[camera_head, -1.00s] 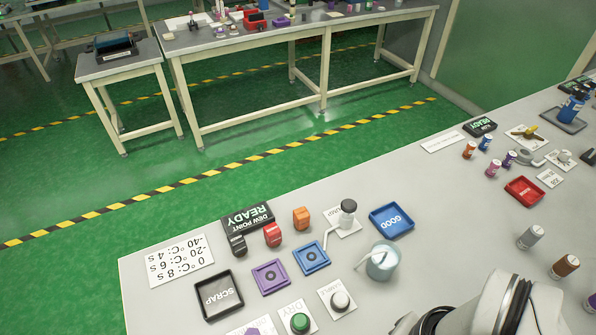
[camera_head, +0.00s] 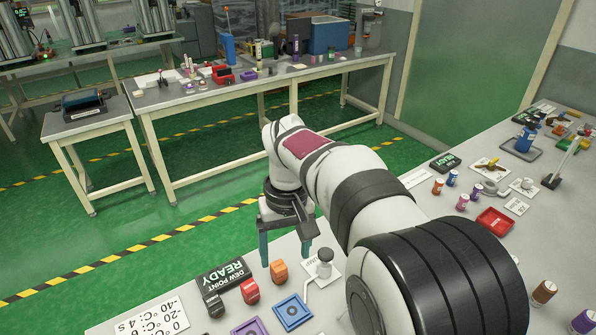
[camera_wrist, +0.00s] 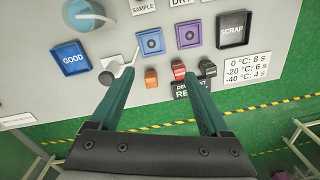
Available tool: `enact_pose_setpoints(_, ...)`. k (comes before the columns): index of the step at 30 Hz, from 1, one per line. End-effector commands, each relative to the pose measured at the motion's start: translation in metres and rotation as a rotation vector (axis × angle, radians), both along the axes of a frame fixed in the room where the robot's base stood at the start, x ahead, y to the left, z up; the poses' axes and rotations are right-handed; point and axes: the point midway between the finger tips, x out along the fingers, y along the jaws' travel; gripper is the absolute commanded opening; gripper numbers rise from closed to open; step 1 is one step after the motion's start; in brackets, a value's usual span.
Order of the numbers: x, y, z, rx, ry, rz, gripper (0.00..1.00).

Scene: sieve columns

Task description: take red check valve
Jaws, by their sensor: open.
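The red check valve (camera_head: 250,291) stands on the grey table between a black one (camera_head: 215,306) and an orange one (camera_head: 279,271), in front of the dew point display (camera_head: 223,273). In the wrist view the red valve (camera_wrist: 178,70) lies between my fingers in the picture, nearer the right one, with the orange one (camera_wrist: 152,83) to its left. The black one (camera_wrist: 208,68) is by the right fingertip. My gripper (camera_head: 285,252) is open and empty, pointing down above the table's edge area. It also fills the lower wrist view (camera_wrist: 162,78).
The blue pad (camera_wrist: 150,41), purple pad (camera_wrist: 189,33), blue GOOD tray (camera_wrist: 74,58) and black SCRAP tray (camera_wrist: 235,29) lie around the valves. A small stand with a bent tube (camera_head: 322,266) is right of the orange valve. Green floor lies beyond the table edge.

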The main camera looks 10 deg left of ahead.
Motion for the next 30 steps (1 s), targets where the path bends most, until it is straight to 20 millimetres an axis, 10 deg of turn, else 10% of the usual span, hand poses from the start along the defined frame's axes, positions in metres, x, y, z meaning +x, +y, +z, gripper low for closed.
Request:
enact_pose_setpoints(3, 0.026, 0.073, -0.040, -0.022, -0.018, 0.236, 0.80)
enact_pose_setpoints(7, 0.031, 0.108, -0.062, -0.030, -0.031, 0.352, 0.80)
enact_pose_setpoints(30, 0.032, 0.101, -0.217, -0.031, -0.033, 0.358, 0.80)
